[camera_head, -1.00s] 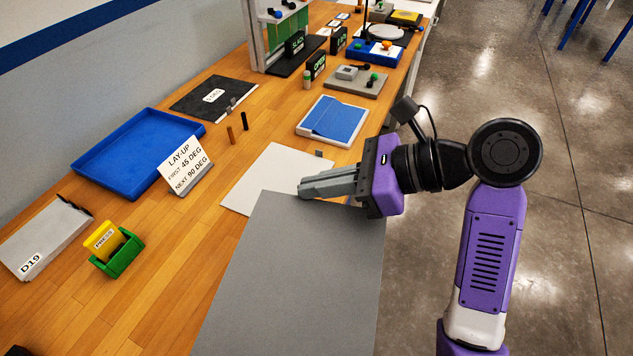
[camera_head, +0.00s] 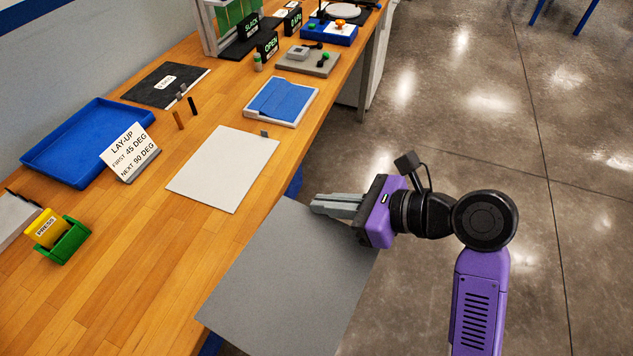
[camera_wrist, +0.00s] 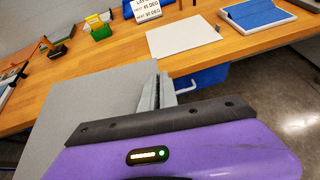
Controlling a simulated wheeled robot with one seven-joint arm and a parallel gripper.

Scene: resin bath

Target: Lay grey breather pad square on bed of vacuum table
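A large flat grey sheet, which I take to be the breather pad (camera_head: 285,275), is held at its far right edge by my gripper (camera_head: 318,206). The fingers are shut on it. The pad hangs out level or nearly so over the bench's front edge, its left part above the wood; the gap beneath cannot be judged. In the wrist view the pad (camera_wrist: 95,100) spreads left of my gripper (camera_wrist: 152,92). A pale flat rectangular plate (camera_head: 222,168) lies on the bench beyond the pad, apart from it in the picture. Whether this plate is the vacuum table's bed is not clear.
A blue tray (camera_head: 75,150), a lay-up sign (camera_head: 130,152) and a green holder with a yellow press block (camera_head: 64,242) stand left. A white board with blue cloth (camera_head: 282,101) and a grey fixture (camera_head: 308,61) lie farther back. Bare wood (camera_head: 150,240) lies left of the pad.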

